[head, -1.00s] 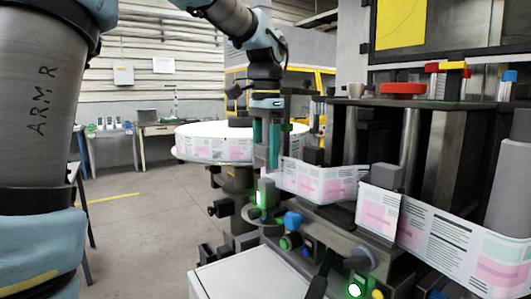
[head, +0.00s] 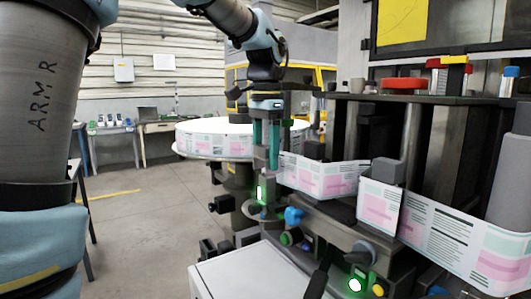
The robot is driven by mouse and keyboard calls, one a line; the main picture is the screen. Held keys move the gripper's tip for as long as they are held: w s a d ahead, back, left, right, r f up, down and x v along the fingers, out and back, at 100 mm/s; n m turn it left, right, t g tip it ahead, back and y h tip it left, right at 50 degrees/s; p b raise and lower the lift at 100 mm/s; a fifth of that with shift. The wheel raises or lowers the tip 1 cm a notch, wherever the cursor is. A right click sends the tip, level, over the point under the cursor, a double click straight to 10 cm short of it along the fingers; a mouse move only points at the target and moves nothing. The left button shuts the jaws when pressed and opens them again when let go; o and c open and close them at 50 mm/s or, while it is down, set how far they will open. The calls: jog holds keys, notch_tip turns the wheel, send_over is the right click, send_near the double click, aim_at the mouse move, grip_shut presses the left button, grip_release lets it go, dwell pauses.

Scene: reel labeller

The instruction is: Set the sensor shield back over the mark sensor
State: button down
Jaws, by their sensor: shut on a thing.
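My gripper (head: 267,165) points straight down in the middle of the head view, between the large white label reel and the label web. Its teal fingers are shut on a small grey thing, which I take to be the sensor shield; it is mostly hidden by the fingers. A small unit with a bright green-lit face (head: 261,192) stands just below the fingertips. I cannot tell if it is the mark sensor, or whether the held piece touches it.
The label reel (head: 215,152) is left of my gripper. The printed label web (head: 318,180) runs close on the right. A blue knob (head: 293,215) and a green-ringed button (head: 356,285) sit below right. A white cabinet top (head: 255,272) lies in front. Open floor is at left.

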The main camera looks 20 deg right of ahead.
jog(key=shift+f+b, duration=0.85)
jog(key=shift+f, duration=0.9)
grip_release()
notch_tip(320, 180, up, 11)
jog(key=shift+f+b, duration=0.1)
jog(key=shift+b, duration=0.2)
jog(key=shift+s, duration=0.1)
